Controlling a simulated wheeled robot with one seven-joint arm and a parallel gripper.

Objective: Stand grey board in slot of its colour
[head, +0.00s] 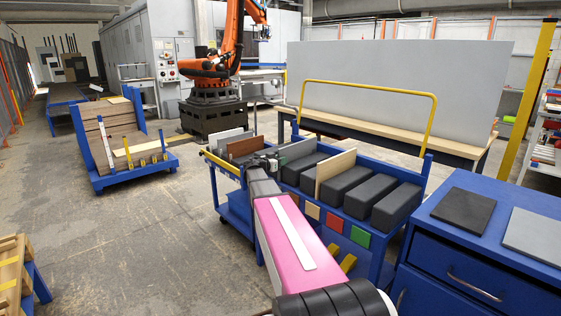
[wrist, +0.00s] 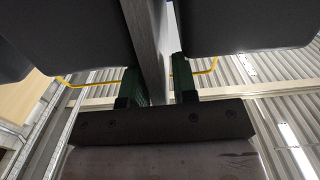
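The grey board (head: 298,150) stands upright between two dark blocks on the blue slotted cart (head: 377,258). In the wrist view the grey board (wrist: 150,45) rises between my fingers, with a dark block on either side. My gripper (wrist: 157,85) has one green finger on each side of the board. A gap shows between the board and the right finger, so it looks open around the board. In the head view my gripper (head: 268,160) is at the board's near end. The slot's colour label is hidden behind my arm.
A beige board (head: 336,172) stands in another slot, above beige, red and green labels. White (head: 228,137) and brown (head: 243,147) boards stand to the left. A black plate (head: 463,210) and a grey plate (head: 535,235) lie on the blue cabinet. Open floor lies left.

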